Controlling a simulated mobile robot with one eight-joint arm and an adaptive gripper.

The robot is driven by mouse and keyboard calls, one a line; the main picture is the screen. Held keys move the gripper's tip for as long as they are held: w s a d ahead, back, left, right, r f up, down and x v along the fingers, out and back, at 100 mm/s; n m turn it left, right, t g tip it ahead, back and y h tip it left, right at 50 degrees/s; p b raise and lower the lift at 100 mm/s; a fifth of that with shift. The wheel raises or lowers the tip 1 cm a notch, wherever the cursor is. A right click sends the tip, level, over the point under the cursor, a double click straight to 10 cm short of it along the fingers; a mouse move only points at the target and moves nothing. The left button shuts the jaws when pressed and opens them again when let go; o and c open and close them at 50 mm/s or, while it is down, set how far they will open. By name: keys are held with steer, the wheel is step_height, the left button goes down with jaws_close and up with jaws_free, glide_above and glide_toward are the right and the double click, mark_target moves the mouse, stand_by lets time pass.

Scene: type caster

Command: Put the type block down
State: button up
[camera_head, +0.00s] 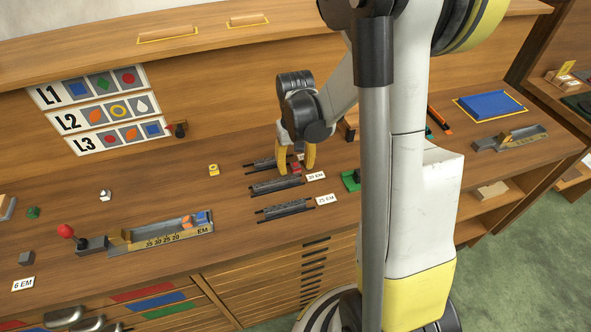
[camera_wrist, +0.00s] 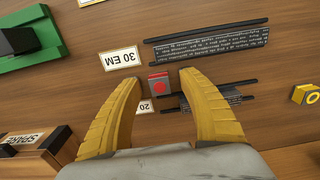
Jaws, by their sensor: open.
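The type block (camera_wrist: 158,86) is small and grey with a red face bearing a darker red round mark. It sits between my fingertips in the wrist view, and its red face (camera_head: 296,167) shows between them in the head view. My gripper (camera_head: 297,170) is open, with yellow fingers pointing down at the bench. In the wrist view my gripper (camera_wrist: 160,80) shows a gap on both sides of the block. The block appears to rest on the wood, close to the end of a dark line of type (camera_wrist: 215,90). Contact underneath is hidden.
More lines of type (camera_head: 284,209) lie nearby with white em cards (camera_wrist: 122,58). A yellow block (camera_head: 213,170) stands left. A green tray (camera_wrist: 30,38) and a box marked SPARE (camera_wrist: 35,150) are close. A composing stick (camera_head: 165,234) lies front left, below the L1–L3 chart (camera_head: 98,108).

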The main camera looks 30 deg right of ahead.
mark_target(296, 164)
jaws_close()
steer(key=shift+r, duration=0.2)
steer(key=shift+r, duration=0.25)
step_height(296, 164, up, 4)
steer(key=shift+r+p, duration=0.1)
steer(key=shift+p, duration=1.15)
steer(key=s+d+r+p, duration=0.3)
steer(key=s+d+r, duration=0.3)
steer(key=s, duration=0.3)
steer(key=shift+d, duration=0.9)
